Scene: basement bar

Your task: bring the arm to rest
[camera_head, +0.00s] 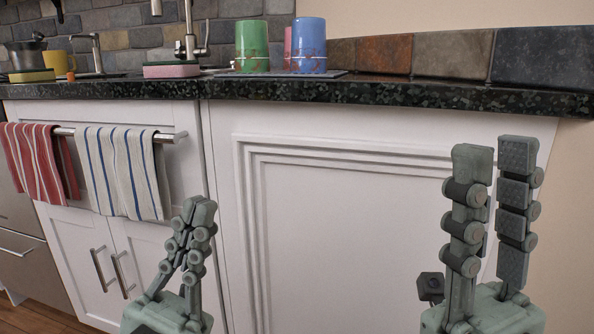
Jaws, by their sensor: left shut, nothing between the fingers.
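My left gripper (200,212) stands upright at the lower middle left, in front of the white cabinet. Its fingertips meet and nothing is held between them. My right gripper (496,150) stands upright at the lower right, in front of the cabinet panel. Its two fingers are apart, with a gap between them, and it is empty. Both grippers appear below the counter's front edge in the picture. The arms behind the grippers are mostly out of view.
A dark stone counter (400,92) runs across the top. A green cup (252,44) and a blue cup (309,46) stand on it, with a pinkish one between. A striped towel (122,172) and a red towel (36,160) hang from a bar on the cabinet (340,240).

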